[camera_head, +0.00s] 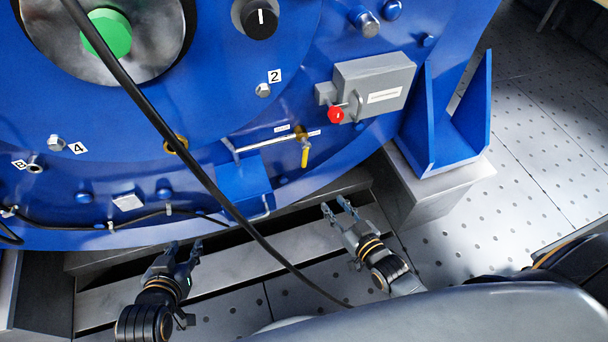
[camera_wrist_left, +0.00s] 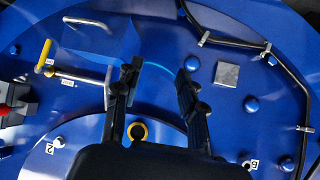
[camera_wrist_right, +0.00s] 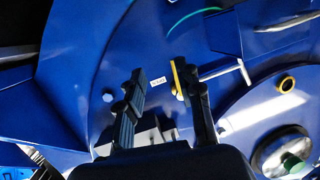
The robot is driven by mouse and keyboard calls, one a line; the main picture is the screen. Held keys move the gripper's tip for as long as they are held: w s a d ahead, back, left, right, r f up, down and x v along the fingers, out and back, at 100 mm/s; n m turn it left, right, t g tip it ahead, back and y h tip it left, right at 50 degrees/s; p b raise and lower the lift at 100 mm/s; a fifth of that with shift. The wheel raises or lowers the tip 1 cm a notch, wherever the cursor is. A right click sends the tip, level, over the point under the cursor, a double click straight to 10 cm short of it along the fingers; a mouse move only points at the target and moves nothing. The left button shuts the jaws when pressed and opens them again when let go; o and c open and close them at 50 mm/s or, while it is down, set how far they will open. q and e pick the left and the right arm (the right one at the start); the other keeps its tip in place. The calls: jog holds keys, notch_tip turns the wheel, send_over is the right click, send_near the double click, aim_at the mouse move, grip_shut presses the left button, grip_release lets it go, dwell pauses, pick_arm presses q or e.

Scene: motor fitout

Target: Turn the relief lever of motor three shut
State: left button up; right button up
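A yellow lever (camera_head: 305,155), likely the relief lever, hangs down from the right end of a thin silver pipe (camera_head: 265,144) low on the blue motor face (camera_head: 225,115). It also shows in the left wrist view (camera_wrist_left: 44,55) and, partly behind a finger, in the right wrist view (camera_wrist_right: 178,80). Small labels beside it are unreadable. My right gripper (camera_head: 341,205) is open and empty, below and right of the lever, apart from it. My left gripper (camera_head: 183,250) is open and empty, further left below the motor's lower edge.
A grey box (camera_head: 375,85) with a red knob (camera_head: 335,115) sits above right of the lever. A blue block (camera_head: 245,187) juts out below the pipe. A black cable (camera_head: 190,165) hangs across the front between my grippers. A blue bracket (camera_head: 447,135) stands at right.

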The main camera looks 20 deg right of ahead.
notch_tip(320, 180, up, 4)
jog(key=w+t+b, duration=0.1)
jog(key=t+b, duration=0.1)
jog(key=b, duration=0.2)
send_near(306, 160)
jog(key=shift+y, duration=0.4)
jog(key=x, duration=0.4)
jog(key=shift+w+d+f, duration=0.1)
jog(key=shift+d+f, duration=0.15)
jog(key=shift+d, duration=0.05)
jog(key=b+x, duration=0.1)
jog(key=x, duration=0.5)
jog(key=shift+w+a+r+b, duration=0.1)
jog(key=shift+w+b, duration=0.05)
jog(key=shift+b, duration=0.25)
pick_arm(q)
notch_tip(306, 160, up, 22)
jog(key=w+d+t+h, duration=0.2)
jog(key=d+t+h, duration=0.1)
jog(key=t, duration=0.8)
jog(key=shift+f+h, duration=0.25)
jog(key=shift+h, duration=0.15)
pick_arm(e)
jog(key=shift+w, duration=0.25)
grip_shut()
